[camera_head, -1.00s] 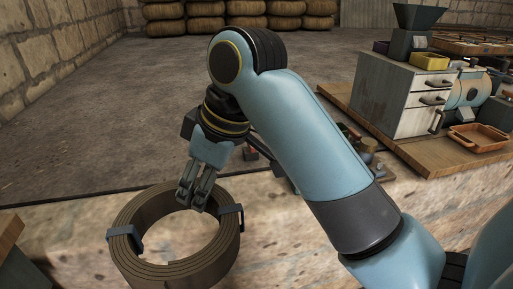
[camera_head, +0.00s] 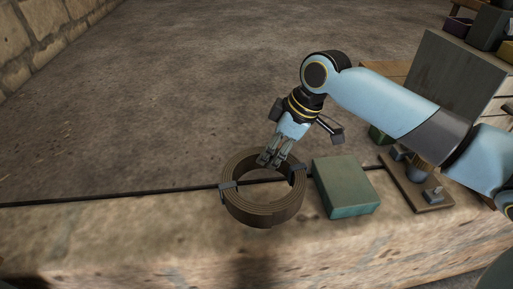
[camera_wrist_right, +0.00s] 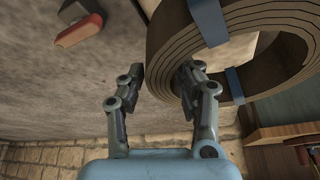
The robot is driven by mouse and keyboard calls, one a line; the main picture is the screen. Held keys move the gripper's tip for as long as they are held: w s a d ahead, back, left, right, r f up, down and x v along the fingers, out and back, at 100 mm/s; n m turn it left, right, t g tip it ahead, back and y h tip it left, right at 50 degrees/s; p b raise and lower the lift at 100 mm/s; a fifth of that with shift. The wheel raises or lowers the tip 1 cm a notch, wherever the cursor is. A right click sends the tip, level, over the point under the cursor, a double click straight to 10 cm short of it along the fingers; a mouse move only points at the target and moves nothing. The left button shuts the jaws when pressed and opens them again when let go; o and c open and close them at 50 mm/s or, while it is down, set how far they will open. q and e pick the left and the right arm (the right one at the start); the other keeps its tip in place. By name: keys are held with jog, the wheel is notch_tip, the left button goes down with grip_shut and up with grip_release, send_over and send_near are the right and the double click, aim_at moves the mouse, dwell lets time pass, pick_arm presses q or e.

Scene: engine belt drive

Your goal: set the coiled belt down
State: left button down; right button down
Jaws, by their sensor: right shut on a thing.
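The coiled belt (camera_head: 263,210) is a thick brown ring of many turns with two grey-blue clips. My right gripper (camera_head: 270,162) is shut on the far part of its ring wall. The belt hangs in front of the stone ledge (camera_head: 130,235), and a dark shadow lies on the ledge below it, apart from the ring. In the right wrist view the belt (camera_wrist_right: 275,65) fills the upper right, with a finger of my right gripper (camera_wrist_right: 158,80) against its wall. The exact contact is partly hidden. My left gripper is not in view.
A green box (camera_head: 345,190) stands on the ledge just right of the belt. Further right lies a wooden board (camera_head: 417,190) with metal parts. A grey cabinet (camera_head: 455,75) stands behind my right arm. The ledge to the left is clear.

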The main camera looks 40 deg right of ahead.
jog(key=w+a+f, duration=0.1)
jog(key=w, duration=0.1)
jog(key=w+f, duration=0.1)
jog(key=w, duration=0.1)
jog(key=w+a+f+b, duration=0.1)
jog(key=w+f, duration=0.1)
jog(key=shift+w+a+f, duration=0.1)
jog(key=shift+w+a, duration=0.25)
notch_tip(320, 180, down, 4)
jog(key=shift+f+b, duration=0.1)
jog(key=shift+b, duration=0.2)
jog(key=c, duration=0.9)
grip_release()
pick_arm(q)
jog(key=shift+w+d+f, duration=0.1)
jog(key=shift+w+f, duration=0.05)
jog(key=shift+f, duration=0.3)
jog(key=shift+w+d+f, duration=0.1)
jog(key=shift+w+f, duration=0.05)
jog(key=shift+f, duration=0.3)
pick_arm(e)
jog(key=shift+s, duration=0.1)
pick_arm(q)
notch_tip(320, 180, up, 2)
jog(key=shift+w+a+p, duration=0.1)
jog(key=shift+p, duration=0.9)
pick_arm(e)
jog(key=v, duration=1.2)
